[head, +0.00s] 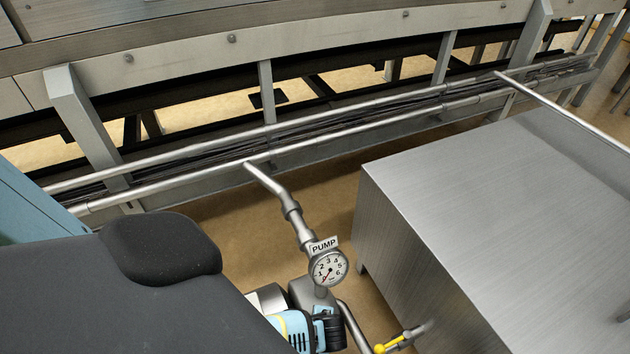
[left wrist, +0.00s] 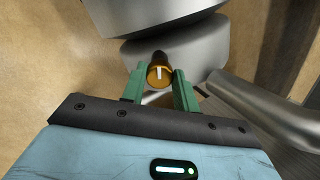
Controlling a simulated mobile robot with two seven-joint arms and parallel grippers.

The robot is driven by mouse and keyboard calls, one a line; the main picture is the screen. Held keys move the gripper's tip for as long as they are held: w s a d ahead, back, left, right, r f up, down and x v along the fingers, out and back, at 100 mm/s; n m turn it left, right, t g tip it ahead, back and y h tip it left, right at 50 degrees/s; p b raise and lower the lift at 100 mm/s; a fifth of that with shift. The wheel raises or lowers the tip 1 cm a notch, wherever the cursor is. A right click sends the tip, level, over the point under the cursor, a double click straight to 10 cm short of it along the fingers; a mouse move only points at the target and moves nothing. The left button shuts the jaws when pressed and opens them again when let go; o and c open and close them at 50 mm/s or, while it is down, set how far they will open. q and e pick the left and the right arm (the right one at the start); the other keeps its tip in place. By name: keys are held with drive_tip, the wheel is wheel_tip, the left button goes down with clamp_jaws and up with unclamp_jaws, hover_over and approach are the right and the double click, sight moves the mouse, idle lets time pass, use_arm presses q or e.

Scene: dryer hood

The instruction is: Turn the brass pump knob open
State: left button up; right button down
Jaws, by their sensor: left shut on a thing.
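The brass knob (left wrist: 160,72) shows in the left wrist view, with a white mark on its face running nearly up and down in the picture. It sits in front of a rounded grey metal body. My left gripper (left wrist: 157,88) has its two green fingers on either side of the knob and is shut on it. In the head view, a PUMP label (head: 324,245) stands above a round dial gauge (head: 330,269) on a grey pipe. The knob cannot be made out there. My right gripper is not in view.
A large grey metal box (head: 480,220) stands right of the gauge. A yellow-handled valve (head: 390,345) is at the bottom edge. Long pipes (head: 300,145) run along the machine frame behind. Brown floor shows between the pipes and the box.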

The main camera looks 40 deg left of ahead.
use_arm(q)
drive_tip(key=shift+s+n, duration=0.1)
drive_tip(key=shift+n, duration=1.4)
drive_tip(key=o, duration=1)
drive_tip(key=p+v, duration=0.4)
drive_tip(key=v, duration=0.3)
drive_tip(key=shift+d+r, duration=0.2)
drive_tip(key=shift+r, duration=0.1)
